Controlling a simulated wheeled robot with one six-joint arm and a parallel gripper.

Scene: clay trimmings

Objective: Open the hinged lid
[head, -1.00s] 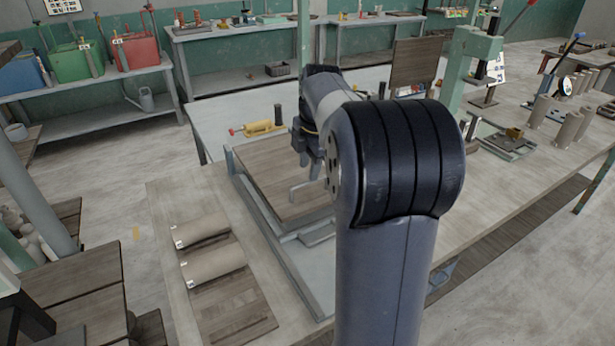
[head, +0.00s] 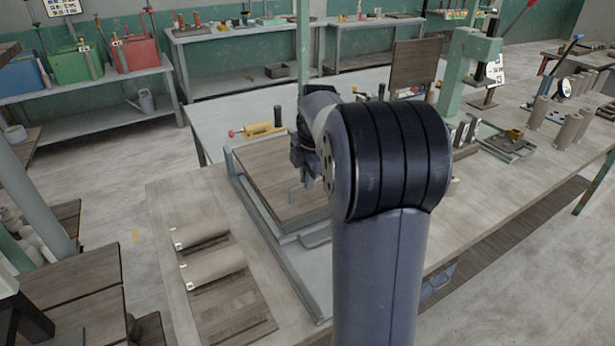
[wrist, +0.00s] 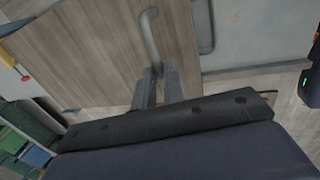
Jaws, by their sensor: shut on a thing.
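The hinged lid is a brown wood-grain panel (head: 265,168) on a grey metal frame on the bench. In the head view it looks flat or nearly so; I cannot tell whether it is raised. The handle also shows in the wrist view (wrist: 150,36), running down to my gripper (wrist: 158,84). My gripper is shut on the handle at its near end. In the head view my arm hides the lid's right part and most of the gripper. The hinge is not clear.
Two pale clay rolls (head: 213,265) lie on a dark board left of the frame. A yellow tool (head: 263,129) with a red knob lies behind the lid. A green press (head: 465,65) and several upright cylinders stand to the right.

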